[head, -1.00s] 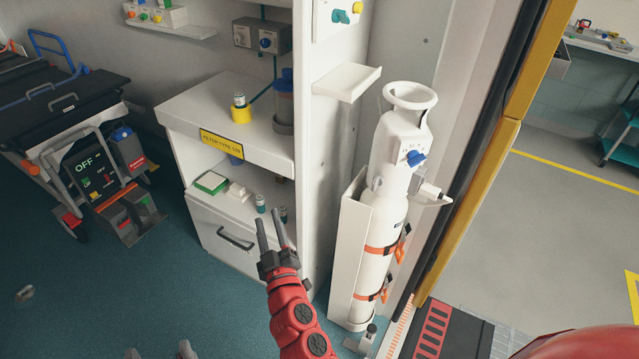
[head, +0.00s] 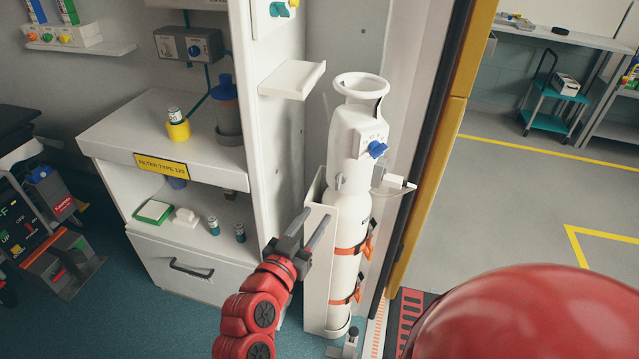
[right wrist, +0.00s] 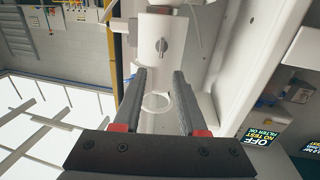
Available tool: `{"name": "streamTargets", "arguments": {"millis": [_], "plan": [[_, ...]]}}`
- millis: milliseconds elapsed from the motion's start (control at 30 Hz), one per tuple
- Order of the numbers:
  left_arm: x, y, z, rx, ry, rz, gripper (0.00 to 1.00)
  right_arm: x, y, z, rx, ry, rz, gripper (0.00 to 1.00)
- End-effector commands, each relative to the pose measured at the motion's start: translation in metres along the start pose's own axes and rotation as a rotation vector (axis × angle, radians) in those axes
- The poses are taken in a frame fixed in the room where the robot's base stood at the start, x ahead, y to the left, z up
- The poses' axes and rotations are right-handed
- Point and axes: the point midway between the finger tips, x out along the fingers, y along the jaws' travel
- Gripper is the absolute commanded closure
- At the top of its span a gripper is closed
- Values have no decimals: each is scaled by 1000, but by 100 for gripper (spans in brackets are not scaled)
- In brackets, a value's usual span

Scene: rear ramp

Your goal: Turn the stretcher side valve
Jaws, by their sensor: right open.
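A white gas cylinder (head: 345,215) stands upright in a white holder beside the doorway, with a blue knob (head: 376,149) on its white head. A second blue knob (head: 193,49) sits on a grey wall box above the counter. I cannot tell which is the stretcher side valve. My right gripper (head: 301,229) is open and empty, left of the cylinder's body and below its knob in the picture. In the right wrist view its fingers (right wrist: 161,78) are apart, with a white fitting bearing a grey knob (right wrist: 162,46) beyond them. My left gripper is not in view.
A white cabinet (head: 110,150) with a small shelf (head: 292,79) stands left of the cylinder. Orange straps (head: 352,250) cross the cylinder. A yellow door edge (head: 430,165) rises at its right. Part of a dark equipment unit (head: 45,225) shows at far left.

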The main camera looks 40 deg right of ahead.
Motion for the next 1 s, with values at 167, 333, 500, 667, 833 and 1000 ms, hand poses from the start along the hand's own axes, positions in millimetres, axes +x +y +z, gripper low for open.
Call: {"name": "streamTargets", "arguments": {"millis": [167, 333, 500, 667, 833, 1000], "plan": [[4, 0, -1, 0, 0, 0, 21, 39, 2, -1, -1, 0, 7, 59], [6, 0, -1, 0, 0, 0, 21, 73, 1, -1, -3, 1, 8, 59], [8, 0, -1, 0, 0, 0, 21, 99, 0, -2, 1, 4, 5, 59], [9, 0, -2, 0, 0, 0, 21, 112, -1, 0, -1, 2, 2, 59], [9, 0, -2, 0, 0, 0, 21, 116, -1, 0, -2, 3, 0, 59], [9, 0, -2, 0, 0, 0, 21, 116, -1, 0, -2, 4, 0, 59]]}}
